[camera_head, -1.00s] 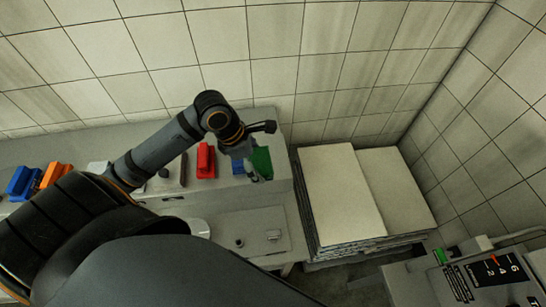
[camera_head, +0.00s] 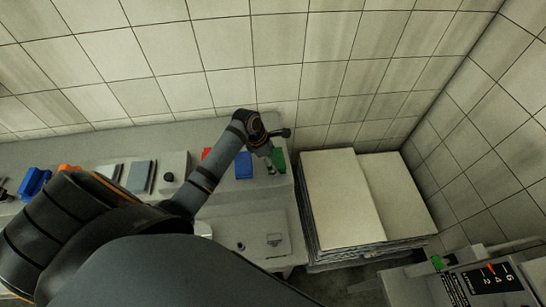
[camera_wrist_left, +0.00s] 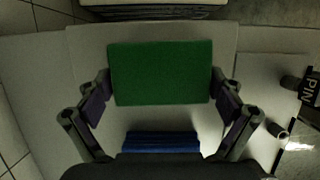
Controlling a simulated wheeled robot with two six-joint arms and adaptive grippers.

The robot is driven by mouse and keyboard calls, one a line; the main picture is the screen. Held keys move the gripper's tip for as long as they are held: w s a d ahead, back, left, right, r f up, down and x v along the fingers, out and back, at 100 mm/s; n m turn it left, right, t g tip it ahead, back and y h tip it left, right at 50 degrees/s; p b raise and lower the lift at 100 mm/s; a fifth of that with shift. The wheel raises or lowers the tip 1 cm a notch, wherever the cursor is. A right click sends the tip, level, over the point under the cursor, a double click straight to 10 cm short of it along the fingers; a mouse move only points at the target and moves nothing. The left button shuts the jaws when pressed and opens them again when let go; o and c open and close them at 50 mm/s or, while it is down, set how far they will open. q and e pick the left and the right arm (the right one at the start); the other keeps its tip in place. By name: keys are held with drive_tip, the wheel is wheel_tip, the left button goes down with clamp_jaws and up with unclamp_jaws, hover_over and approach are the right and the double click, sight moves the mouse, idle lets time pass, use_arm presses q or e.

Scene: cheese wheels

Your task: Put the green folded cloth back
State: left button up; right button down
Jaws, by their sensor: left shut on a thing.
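The green folded cloth (camera_head: 279,160) is at the right end of the raised ledge along the tiled wall, partly hidden by my left gripper in the head view. My left gripper (camera_head: 270,161) is shut on it. In the left wrist view the cloth (camera_wrist_left: 160,68) is a flat green rectangle between the two fingers of my left gripper (camera_wrist_left: 160,88), one at each side edge. Whether it touches the ledge, I cannot tell. My right gripper is in neither view.
A blue folded piece (camera_head: 243,166) is just left of the cloth, and also shows in the wrist view (camera_wrist_left: 161,143). A red one (camera_head: 207,153) is mostly behind my arm. Stacked pale boards (camera_head: 342,200) stand right of the counter. A panel with numbers (camera_head: 490,280) is lower right.

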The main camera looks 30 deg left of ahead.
use_arm(q)
drive_tip(key=shift+f, duration=0.25)
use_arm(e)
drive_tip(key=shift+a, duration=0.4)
use_arm(q)
drive_tip(key=o, duration=0.7)
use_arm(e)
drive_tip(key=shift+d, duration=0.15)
use_arm(q)
drive_tip(key=shift+a+r, duration=0.1)
drive_tip(key=shift+r, duration=0.2)
drive_tip(key=b+v, duration=0.2)
drive_tip(key=v, duration=0.9)
drive_tip(key=shift+s+r, duration=0.15)
drive_tip(key=shift+r, duration=0.25)
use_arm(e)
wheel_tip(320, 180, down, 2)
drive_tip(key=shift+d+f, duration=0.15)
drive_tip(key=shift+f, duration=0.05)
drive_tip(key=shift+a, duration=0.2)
